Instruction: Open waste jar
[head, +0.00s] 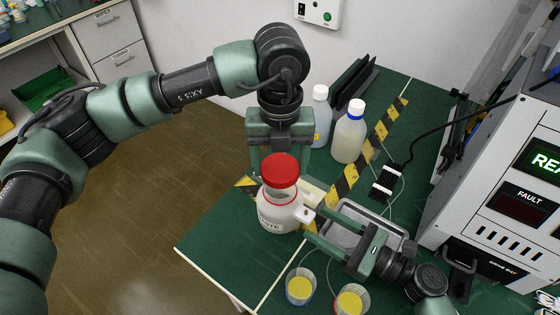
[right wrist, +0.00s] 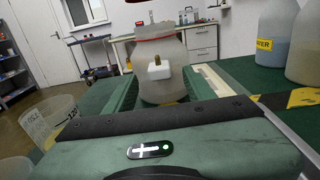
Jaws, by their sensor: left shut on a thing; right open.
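The waste jar (head: 277,216) is a whitish bottle standing upright on the green bench, with a white side fitting (head: 306,215). My left gripper (head: 281,158) comes down from above and is shut on the red lid (head: 281,171). The lid appears raised over the jar's clear neck. In the right wrist view the jar (right wrist: 160,65) shows a red ring and its fitting (right wrist: 159,70) faces me; the lid is mostly out of frame.
Two cups of yellow stuff (head: 300,288) (head: 350,303) are at the front. A metal tray (head: 345,232) lies near my right gripper. The instrument cabinet (head: 490,190) is right.

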